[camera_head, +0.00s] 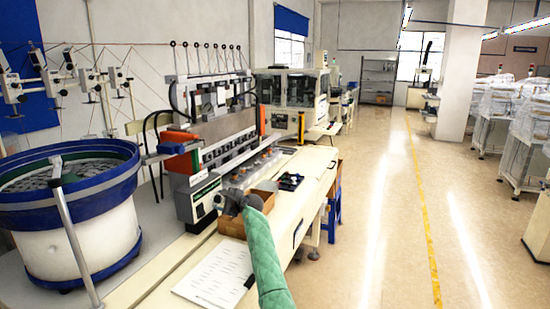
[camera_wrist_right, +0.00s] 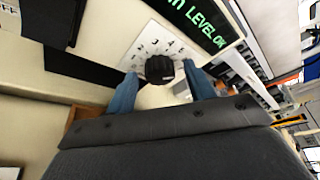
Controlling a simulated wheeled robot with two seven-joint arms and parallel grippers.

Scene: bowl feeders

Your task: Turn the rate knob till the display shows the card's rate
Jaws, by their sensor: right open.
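The rate knob (camera_wrist_right: 159,69) is a black ridged knob on a white numbered dial plate (camera_wrist_right: 140,46) in the right wrist view. The display (camera_wrist_right: 203,20) beside it shows green text reading "LEVEL OK"; the rest is cut off by the picture edge. My right gripper (camera_wrist_right: 161,84) is open, its two blue fingers on either side of the knob, with no clear contact. In the head view my right gripper (camera_head: 232,203) is at the front of the grey-and-orange machine, and the knob is hidden there. A printed white sheet (camera_head: 217,272) lies on the bench; I cannot read it or tell whether it is the card.
A blue-rimmed bowl feeder (camera_head: 85,225) stands at the left. The grey-and-orange machine (camera_head: 225,135) is behind my right gripper. A brown box (camera_head: 231,226) and a dark tray (camera_head: 289,182) sit on the bench close to my right arm.

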